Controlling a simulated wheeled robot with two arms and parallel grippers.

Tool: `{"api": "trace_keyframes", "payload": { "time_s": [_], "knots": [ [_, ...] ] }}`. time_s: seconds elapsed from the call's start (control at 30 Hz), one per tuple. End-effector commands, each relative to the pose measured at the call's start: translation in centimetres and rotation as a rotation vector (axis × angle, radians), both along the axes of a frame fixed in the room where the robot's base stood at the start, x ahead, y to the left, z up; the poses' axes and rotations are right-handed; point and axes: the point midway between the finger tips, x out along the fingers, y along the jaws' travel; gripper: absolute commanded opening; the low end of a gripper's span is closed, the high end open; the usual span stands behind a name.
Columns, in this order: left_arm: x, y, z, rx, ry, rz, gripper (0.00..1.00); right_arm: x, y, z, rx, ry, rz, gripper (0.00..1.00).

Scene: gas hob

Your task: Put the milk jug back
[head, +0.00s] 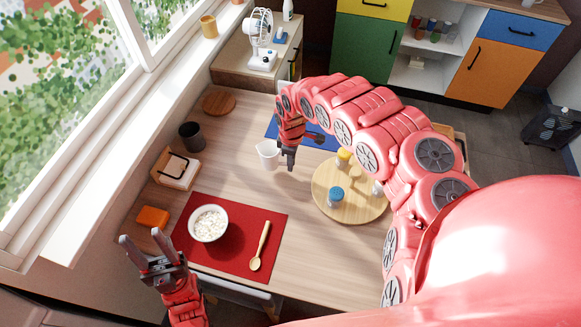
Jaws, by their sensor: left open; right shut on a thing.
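The white milk jug (267,156) is near the middle of the wooden table, upright, left of my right gripper. My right gripper (288,158) points down and is shut on the jug at its right side; the grip itself is partly hidden by the fingers. I cannot tell whether the jug's base touches the table. My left gripper (142,248) is open and empty at the table's front left, left of the red mat.
A round wooden turntable (325,202) with several small jars stands right of the jug. A white bowl (208,223) and a wooden spoon (260,246) are on the red mat (233,262). A dark cup (192,136), napkin holder (177,170), orange block (152,217), round board (219,102) and blue mat (326,142) lie around.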

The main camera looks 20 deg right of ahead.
Motion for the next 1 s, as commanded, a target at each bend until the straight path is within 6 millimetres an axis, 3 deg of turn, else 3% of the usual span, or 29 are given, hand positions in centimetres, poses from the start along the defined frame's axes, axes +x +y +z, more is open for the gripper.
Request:
{"api": "trace_keyframes", "payload": {
  "time_s": [0.33,0.7,1.0],
  "knots": [
    [0.0,0.0,0.3,0.0,-0.001,0.0,0.5,1.9,-0.3,-0.2,-0.003,0.001,0.0,0.0],
    [0.0,0.0,1.2,0.0,-0.001,0.0,0.5,1.9,-0.3,-3.5,-0.002,0.001,-0.001,0.0],
    [0.0,0.0,1.1,0.0,-0.001,0.0,0.5,1.8,-0.4,-3.7,-0.004,0.001,-0.001,0.0]
  ]
}}
